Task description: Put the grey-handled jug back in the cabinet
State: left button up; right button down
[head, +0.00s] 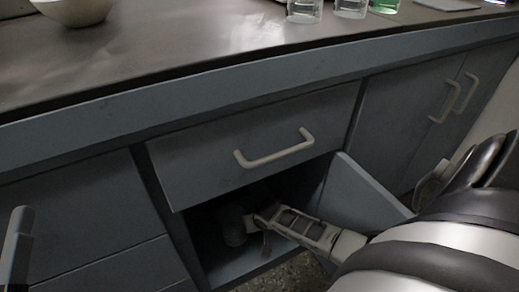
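The cabinet compartment (262,262) under the drawer stands open, with its door (365,198) swung out to the right. A dim, rounded jug-like vessel (232,226) is inside, on the left side of the opening. Shadow hides its details, and I cannot tell whether it rests on the floor. My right gripper (260,222) reaches into the opening from the right, its fingertips at the vessel's right side, where a small pale grey part shows. I cannot tell whether the fingers are closed on that part. I cannot make out my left gripper.
A shut drawer with a pale handle (274,150) is just above the opening. Shut doors with pale handles (455,100) are at right. The countertop (190,45) holds a bowl (74,9) and several glass vessels (304,10). A dark grey upright piece (18,245) stands at the left edge.

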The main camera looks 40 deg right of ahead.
jog(key=c, duration=1.5)
grip_release()
pick_arm(q)
jog(key=shift+r, duration=0.1)
